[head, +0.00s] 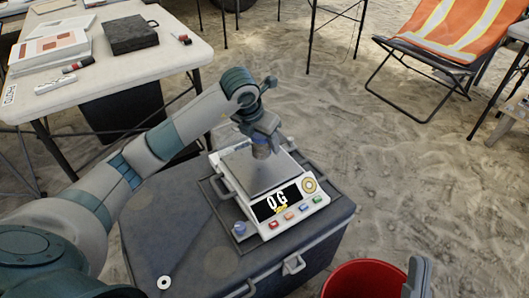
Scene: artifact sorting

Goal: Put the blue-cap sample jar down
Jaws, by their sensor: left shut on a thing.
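The blue-cap sample jar (261,151) is small and mostly covered by my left gripper (262,140), which is shut on it from above. The jar is upright over the back part of the metal plate of a white scale (254,178). I cannot tell whether its base touches the plate. The scale's display (276,203) reads 0 G. Part of what looks like my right gripper (418,277) shows at the bottom right beside a red bucket; its fingertips are not clear.
The scale stands on a dark case (180,240) with a white ring (164,282) on its lid. The red bucket (335,281) is right of the case. A white table (165,55) holds a black box (130,34) and markers. An orange folding chair (450,30) stands at the upper right.

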